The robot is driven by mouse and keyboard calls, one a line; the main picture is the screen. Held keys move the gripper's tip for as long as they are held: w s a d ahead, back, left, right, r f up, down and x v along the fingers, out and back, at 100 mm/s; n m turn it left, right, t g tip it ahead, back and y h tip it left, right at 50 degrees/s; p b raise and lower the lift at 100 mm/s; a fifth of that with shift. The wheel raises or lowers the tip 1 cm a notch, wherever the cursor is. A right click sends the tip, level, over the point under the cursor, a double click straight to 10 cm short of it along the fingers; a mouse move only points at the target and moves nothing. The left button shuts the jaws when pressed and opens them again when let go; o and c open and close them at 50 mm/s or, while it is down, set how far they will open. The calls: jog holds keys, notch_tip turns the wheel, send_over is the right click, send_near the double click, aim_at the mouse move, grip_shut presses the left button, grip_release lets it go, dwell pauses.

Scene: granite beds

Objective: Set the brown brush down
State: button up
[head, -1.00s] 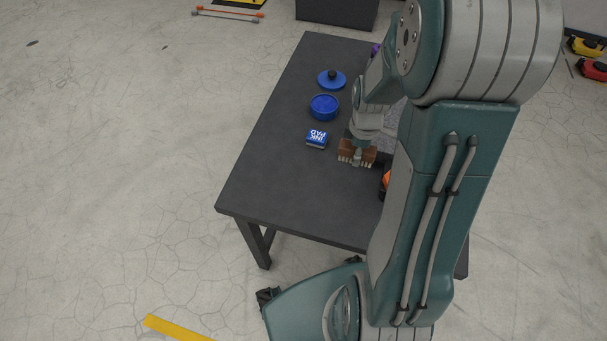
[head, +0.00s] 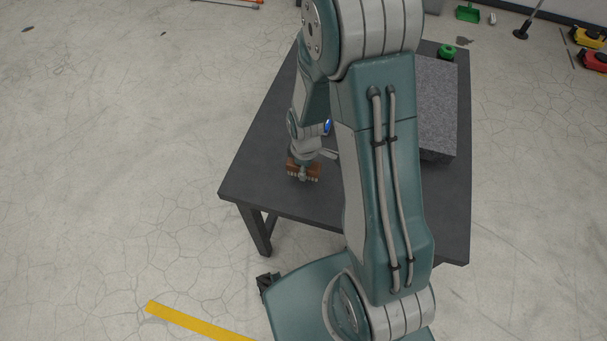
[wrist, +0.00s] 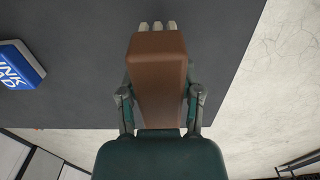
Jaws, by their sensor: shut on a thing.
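The brown brush (head: 294,169) is a brown block with pale bristle tufts. My gripper (head: 303,175) is shut on it, near the front left part of the dark table (head: 250,181). In the wrist view the brush (wrist: 157,75) sits between the two fingers of my gripper (wrist: 159,100), with pale tufts at its far end. I cannot tell whether the bristles touch the tabletop.
A blue ink pad box (wrist: 19,66) lies on the table beside the brush in the wrist view. A grey granite block (head: 437,105) and a green round object (head: 447,51) are on the table's right side. The table's front left corner is clear.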

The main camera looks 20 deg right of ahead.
jog(key=shift+a+f, duration=0.1)
jog(key=shift+f, duration=1.75)
jog(key=o, duration=1.1)
jog(key=shift+a, duration=0.1)
notch_tip(320, 180, up, 12)
jog(key=shift+r, duration=0.2)
jog(key=s+r+m+t, duration=0.2)
jog(key=s+r+m, duration=0.1)
jog(key=r, duration=0.4)
jog(key=s+r+m+t, duration=0.1)
jog(key=s+r+m, duration=0.3)
jog(key=s+r, duration=0.2)
jog(key=s+r+m+t, duration=0.2)
jog(key=s+r, duration=0.3)
jog(key=r, duration=0.5)
jog(key=shift+m+t, duration=0.3)
jog(key=shift+m, duration=0.6)
